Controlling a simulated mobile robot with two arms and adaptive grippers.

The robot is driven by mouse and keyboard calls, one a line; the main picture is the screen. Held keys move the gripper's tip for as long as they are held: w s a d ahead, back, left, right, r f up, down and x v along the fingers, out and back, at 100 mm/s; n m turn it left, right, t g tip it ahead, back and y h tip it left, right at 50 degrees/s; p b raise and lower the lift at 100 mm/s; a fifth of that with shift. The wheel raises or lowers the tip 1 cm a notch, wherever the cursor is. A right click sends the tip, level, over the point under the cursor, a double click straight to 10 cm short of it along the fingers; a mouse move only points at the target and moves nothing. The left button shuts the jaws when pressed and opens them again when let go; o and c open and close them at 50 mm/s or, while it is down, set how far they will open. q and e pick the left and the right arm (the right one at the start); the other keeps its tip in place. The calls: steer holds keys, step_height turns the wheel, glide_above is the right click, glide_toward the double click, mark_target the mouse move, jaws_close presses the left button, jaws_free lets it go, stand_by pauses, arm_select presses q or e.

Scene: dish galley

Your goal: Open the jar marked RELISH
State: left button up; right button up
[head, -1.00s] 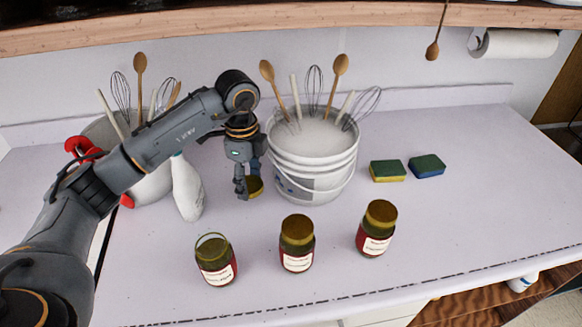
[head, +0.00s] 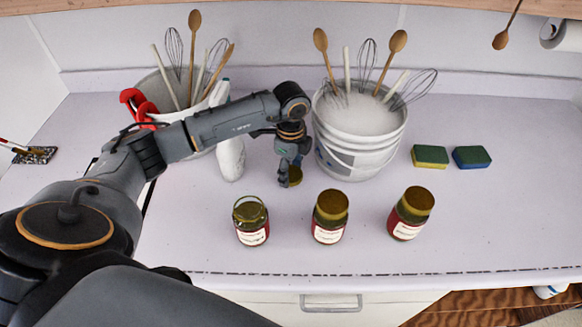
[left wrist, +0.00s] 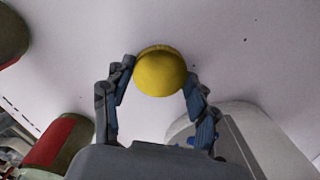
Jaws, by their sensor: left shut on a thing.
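Three glass jars with red and white labels stand in a row on the counter; the print is too small to read, so I cannot tell which is RELISH. The left jar (head: 251,222) has an open mouth without a lid. The middle jar (head: 329,217) and the right jar (head: 411,213) have gold lids on. My left gripper (head: 290,182) is behind the left jar, beside the right bucket, shut on a loose gold lid (head: 296,175). The lid also shows between the fingertips in the left wrist view (left wrist: 160,74). My right gripper is not in view.
A white bucket (head: 350,160) with spoons and whisks stands right of my gripper. A white bottle (head: 231,158) and another utensil bucket (head: 152,92) stand to its left. Two sponges (head: 430,157) lie at the right. The counter between the gripper and jars is clear.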

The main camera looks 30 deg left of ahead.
mark_target(291, 173)
arm_select(q)
steer(key=shift+f, duration=0.25)
steer(key=o, duration=1.3)
steer(key=shift+r, duration=0.1)
steer(key=shift+r, duration=0.25)
steer(key=shift+w+r, duration=0.1)
steer(key=shift+r, duration=0.1)
step_height(291, 173, up, 12)
steer(key=b, duration=0.3)
steer(key=shift+f, duration=0.25)
